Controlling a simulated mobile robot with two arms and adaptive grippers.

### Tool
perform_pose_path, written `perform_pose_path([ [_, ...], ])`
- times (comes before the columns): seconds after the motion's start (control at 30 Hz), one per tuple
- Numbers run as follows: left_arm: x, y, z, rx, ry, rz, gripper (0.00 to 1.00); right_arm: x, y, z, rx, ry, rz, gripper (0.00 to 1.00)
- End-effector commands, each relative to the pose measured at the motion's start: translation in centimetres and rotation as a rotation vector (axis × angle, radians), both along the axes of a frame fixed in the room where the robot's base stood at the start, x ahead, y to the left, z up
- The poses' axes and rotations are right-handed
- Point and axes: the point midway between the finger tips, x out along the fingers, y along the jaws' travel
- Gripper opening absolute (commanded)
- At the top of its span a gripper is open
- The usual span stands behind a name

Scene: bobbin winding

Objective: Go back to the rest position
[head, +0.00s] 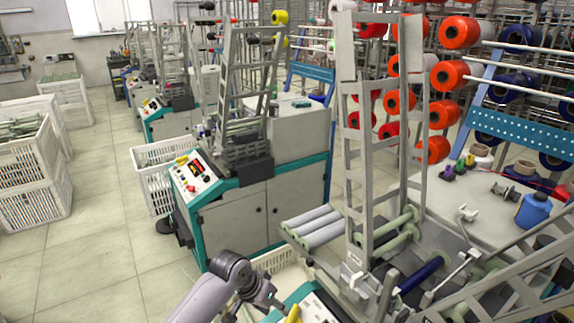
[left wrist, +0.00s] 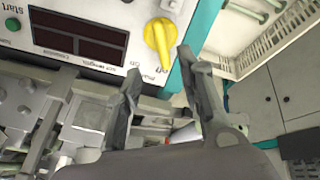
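My left gripper (head: 262,306) comes in at the bottom of the head view, beside the control panel of the nearest winding machine. In the left wrist view its two fingers (left wrist: 160,64) are spread apart with nothing held between them. A yellow rotary knob (left wrist: 158,42) on the white control panel (left wrist: 95,18) shows just beyond the fingertips. I cannot tell whether a finger touches it. The knob also shows at the bottom edge of the head view (head: 293,314). My right gripper is in neither view.
The nearest winding machine's frame (head: 357,150) rises to the right of my left arm, with grey rollers (head: 313,227) beside it. A second machine (head: 232,222) stands behind. White crates (head: 30,190) stand at the far left. The floor (head: 100,240) between is clear.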

Motion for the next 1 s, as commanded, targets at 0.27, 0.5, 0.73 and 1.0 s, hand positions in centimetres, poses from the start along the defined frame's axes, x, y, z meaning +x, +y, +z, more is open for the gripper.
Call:
perform_pose_path([
  [0.27,-8.7,0.6,-3.5,-0.009,-0.001,0.009,0.35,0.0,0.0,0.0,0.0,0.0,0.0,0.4],
  [0.5,-17.5,5.0,-4.4,0.041,-0.013,0.103,0.35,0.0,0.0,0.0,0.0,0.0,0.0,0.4],
  [0.73,-24.0,9.9,-3.7,0.127,-0.013,0.198,0.35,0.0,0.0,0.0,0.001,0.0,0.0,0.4],
  [1.0,-28.7,13.9,-2.2,0.211,-0.007,0.271,0.35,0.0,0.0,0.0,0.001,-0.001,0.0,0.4],
])
